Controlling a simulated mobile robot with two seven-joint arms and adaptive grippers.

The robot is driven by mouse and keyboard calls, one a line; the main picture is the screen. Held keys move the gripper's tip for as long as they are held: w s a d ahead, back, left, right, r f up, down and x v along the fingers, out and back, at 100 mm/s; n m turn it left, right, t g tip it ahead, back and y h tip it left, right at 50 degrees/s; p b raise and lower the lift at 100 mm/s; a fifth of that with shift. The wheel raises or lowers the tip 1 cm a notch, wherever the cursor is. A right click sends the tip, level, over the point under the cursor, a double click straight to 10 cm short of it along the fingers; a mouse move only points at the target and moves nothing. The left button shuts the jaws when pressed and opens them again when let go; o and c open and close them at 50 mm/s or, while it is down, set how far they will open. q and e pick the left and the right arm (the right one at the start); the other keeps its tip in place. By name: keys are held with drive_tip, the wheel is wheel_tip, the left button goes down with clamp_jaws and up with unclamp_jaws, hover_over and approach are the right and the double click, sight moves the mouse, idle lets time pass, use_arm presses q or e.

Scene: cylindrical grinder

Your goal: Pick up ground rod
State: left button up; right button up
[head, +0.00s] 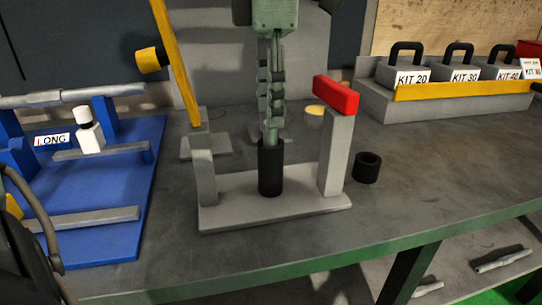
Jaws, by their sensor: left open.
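A grey stepped rod (72,95), which looks like the ground rod, lies level across the uprights of the blue fixture (128,200) at the left. Its left end is cut off by the picture edge. My left gripper (28,245) is only partly in view, dark and close, at the lower left edge. It is open, and I see nothing held in it. It shows in front of the blue fixture, below the rod in the picture and apart from it. My right gripper is not in view.
A press-like stand with a grey base (225,217), yellow lever (175,65) and red block (336,95) stands mid-table. A black ring (367,167) is beside it. Labelled kit weights (405,75) sit at the back right. Rods (503,260) lie on a lower shelf.

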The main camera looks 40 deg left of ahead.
sight(270, 137)
use_arm(q)
wheel_tip(270, 137, down, 3)
drive_tip(key=shift+w+a+r, duration=0.1)
drive_tip(key=shift+w+r, duration=0.05)
drive_tip(key=shift+f, duration=0.4)
clamp_jaws()
drive_tip(key=shift+r, duration=0.1)
